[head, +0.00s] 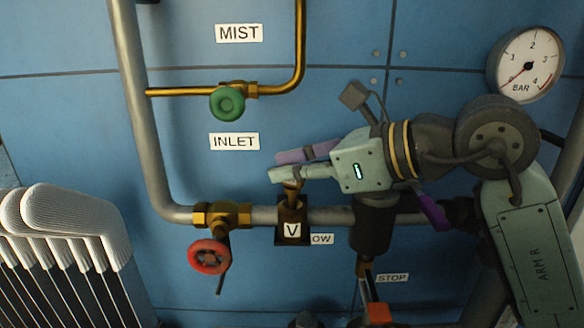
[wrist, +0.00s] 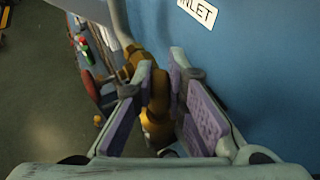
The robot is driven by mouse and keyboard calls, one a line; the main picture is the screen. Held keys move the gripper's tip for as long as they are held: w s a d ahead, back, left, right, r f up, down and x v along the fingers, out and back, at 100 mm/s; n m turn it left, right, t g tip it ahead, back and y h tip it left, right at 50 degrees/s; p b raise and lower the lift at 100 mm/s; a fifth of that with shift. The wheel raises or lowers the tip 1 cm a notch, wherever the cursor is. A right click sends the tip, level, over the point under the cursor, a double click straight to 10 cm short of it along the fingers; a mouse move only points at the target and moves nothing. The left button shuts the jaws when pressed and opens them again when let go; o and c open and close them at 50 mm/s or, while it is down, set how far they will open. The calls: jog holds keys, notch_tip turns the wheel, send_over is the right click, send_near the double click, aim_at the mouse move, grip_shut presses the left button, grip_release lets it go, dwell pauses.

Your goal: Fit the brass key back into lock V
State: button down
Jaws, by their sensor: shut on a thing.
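Lock V (head: 292,228) is a dark brass block with a white V label, on the grey horizontal pipe in the head view. The brass key (head: 291,188) stands upright directly over the lock's top, its lower end meeting or nearly meeting it; I cannot tell how deep it sits. My gripper (head: 279,166) reaches in from the right, just above the lock, and is shut on the key. In the wrist view the purple pads of my gripper (wrist: 161,78) flank the brass key (wrist: 159,97), with more brass below it.
A red-handled valve (head: 209,257) is left of the lock and a green-handled valve (head: 227,103) above. A dark fitting (head: 373,225) with an orange-tipped lever is on the right. White ribbed panels (head: 70,225) stand at the lower left. A pressure gauge (head: 526,64) is upper right.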

jog(key=shift+f+b, duration=1.25)
jog(key=shift+f, duration=0.05)
jog(key=c, duration=1.5)
grip_release()
jog(key=shift+c, duration=0.2)
jog(key=v, duration=1.2)
jog(key=shift+d+r, duration=0.1)
